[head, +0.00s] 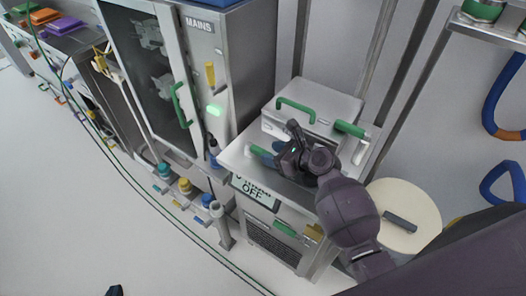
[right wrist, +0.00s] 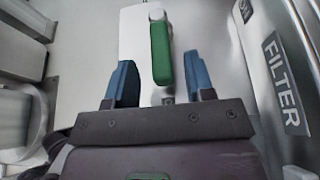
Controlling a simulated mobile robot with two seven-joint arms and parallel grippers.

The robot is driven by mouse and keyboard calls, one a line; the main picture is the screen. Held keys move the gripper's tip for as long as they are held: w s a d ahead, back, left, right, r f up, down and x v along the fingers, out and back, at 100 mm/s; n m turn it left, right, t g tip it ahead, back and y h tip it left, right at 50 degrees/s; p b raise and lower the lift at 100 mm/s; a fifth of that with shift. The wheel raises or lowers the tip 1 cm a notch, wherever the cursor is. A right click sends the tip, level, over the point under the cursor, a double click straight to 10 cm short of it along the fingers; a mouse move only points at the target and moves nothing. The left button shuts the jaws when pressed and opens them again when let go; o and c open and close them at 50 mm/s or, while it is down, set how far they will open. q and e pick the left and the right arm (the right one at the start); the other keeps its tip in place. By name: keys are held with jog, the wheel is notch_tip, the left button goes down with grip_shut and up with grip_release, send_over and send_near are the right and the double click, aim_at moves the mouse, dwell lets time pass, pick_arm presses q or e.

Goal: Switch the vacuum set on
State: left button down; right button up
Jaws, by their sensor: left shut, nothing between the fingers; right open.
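The vacuum set (head: 228,158) is a grey metal cabinet in the middle of the head view. Its front sign (head: 254,192) is partly hidden and reads OFF. A green lever (head: 257,151) lies on its top. In the right wrist view the lever (right wrist: 160,52) stands on a white plate, pointing away from me. My right gripper (head: 272,157) is open, its blue fingers (right wrist: 160,84) on either side of the lever, with visible gaps. My left gripper (head: 114,291) shows only as a small dark tip at the bottom edge of the head view, empty and away from the cabinet.
A box with a green handle (head: 306,108) sits on the cabinet behind my right gripper. A wall with a FILTER label (right wrist: 282,82) rises at right in the wrist view. A MAINS cabinet (head: 225,80) stands to the left. The floor (head: 70,190) at left is clear.

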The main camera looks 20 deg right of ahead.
aim_at(265, 152)
jog(key=shift+x, duration=1.95)
grip_shut()
